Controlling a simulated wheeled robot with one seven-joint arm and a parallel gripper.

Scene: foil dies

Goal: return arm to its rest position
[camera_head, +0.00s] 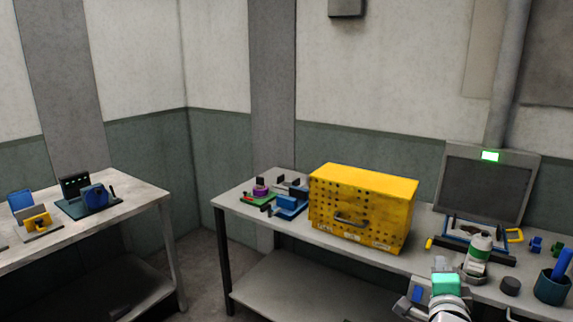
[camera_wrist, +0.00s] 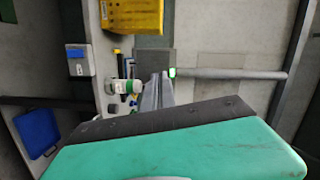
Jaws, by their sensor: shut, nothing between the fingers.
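My gripper (camera_wrist: 158,79) shows in the wrist view as two grey fingers lying close together, with nothing between them. Its teal and black body fills the bottom of that view. In the head view my gripper (camera_head: 440,264) is at the lower right, in front of the workbench (camera_head: 290,235). Its grey fingers are small there, above the teal body. Most of my arm is out of view.
A yellow perforated cabinet (camera_head: 362,208) stands mid-bench, with small fixtures (camera_head: 289,205) at its left. A dark screen (camera_head: 487,186) with a green light stands behind the bottle. A dark cup (camera_head: 552,287) is at right. A second table (camera_head: 130,212) is at left, with floor between.

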